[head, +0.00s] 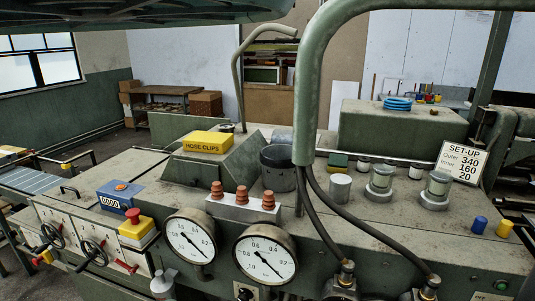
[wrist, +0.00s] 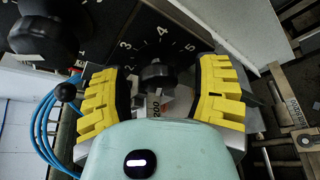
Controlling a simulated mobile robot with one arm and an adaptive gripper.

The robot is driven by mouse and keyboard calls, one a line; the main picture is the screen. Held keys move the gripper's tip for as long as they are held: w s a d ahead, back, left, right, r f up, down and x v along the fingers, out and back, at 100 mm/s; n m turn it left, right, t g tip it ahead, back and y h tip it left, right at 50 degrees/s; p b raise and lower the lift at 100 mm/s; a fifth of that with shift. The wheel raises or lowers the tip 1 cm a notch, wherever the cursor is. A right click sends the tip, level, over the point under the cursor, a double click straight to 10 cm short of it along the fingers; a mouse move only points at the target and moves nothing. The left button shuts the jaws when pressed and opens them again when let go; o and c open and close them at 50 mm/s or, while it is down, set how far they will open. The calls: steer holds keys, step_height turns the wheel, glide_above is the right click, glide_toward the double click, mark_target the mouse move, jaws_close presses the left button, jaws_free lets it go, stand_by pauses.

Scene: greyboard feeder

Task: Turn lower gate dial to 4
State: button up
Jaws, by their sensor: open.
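In the wrist view a black dial plate (wrist: 185,28) carries white numbers, with 2, 3, 4 and 5 readable. A dark knob (wrist: 157,72) shows below these numbers. My gripper (wrist: 164,68) is open, with one yellow-padded finger on each side of the knob and a visible gap on both sides. The knob's pointer setting cannot be made out. A second, larger black knob (wrist: 45,32) with its own numbers is at the upper left. I cannot tell from labels which dial is the lower gate dial. My gripper is not in the head view.
In the wrist view a ball-ended lever (wrist: 66,92) and blue coiled hose (wrist: 42,125) lie left of my gripper. A metal frame (wrist: 295,110) is at right. The head view shows two pressure gauges (head: 266,257), a SET-UP sign (head: 462,160) and a red stop button (head: 133,214).

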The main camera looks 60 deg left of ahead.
jaws_close()
stand_by(0.5)
